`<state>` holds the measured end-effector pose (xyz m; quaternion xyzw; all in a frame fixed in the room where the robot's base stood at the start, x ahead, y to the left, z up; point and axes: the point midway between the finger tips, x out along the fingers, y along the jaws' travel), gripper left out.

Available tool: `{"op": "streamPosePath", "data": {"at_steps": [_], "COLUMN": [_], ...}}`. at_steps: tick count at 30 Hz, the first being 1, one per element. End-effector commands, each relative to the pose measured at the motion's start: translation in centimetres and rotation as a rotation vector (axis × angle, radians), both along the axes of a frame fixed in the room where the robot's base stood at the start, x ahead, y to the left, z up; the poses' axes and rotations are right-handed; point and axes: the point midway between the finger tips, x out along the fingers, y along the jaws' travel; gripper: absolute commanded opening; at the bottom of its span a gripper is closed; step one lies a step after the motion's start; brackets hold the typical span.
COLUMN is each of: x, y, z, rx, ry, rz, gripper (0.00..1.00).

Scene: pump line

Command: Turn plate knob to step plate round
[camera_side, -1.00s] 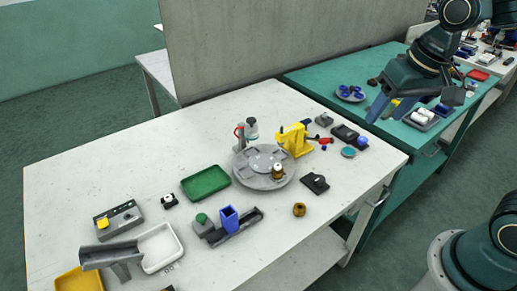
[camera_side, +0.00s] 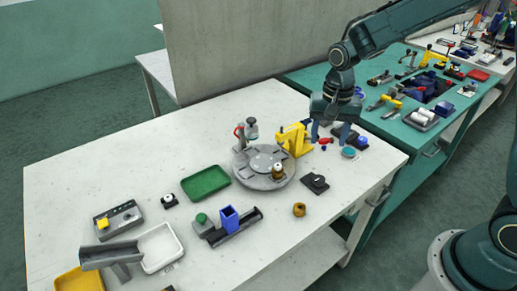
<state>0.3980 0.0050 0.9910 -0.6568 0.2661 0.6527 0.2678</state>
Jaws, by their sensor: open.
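The round grey plate (camera_side: 246,178) sits on the white table, with a raised disc in its middle and several stations. A brass-coloured part (camera_side: 278,173) stands on its front right. A small black block with a knob-like top (camera_side: 315,183) lies just right of the plate; it looks like the plate knob, but its detail is too small to be sure. My gripper (camera_side: 330,136) points down with its fingers apart and empty, behind and above the black block, right of the yellow press.
The yellow press (camera_side: 294,138) stands behind the plate, close left of my gripper. A red-handled part (camera_side: 326,141), a teal disc (camera_side: 348,152) and a dark block with a blue button (camera_side: 361,141) lie nearby. A brass ring (camera_side: 299,210) lies in front, with bare table around it.

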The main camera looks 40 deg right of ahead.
Motion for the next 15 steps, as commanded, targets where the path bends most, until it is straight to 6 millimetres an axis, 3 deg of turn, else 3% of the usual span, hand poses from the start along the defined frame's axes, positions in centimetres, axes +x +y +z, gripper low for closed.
{"op": "streamPosePath", "data": {"at_steps": [15], "x": [0.2], "y": [0.0], "z": [-1.4], "rx": [0.000], "ry": [0.008], "rz": [-0.011], "gripper": [0.53]}}
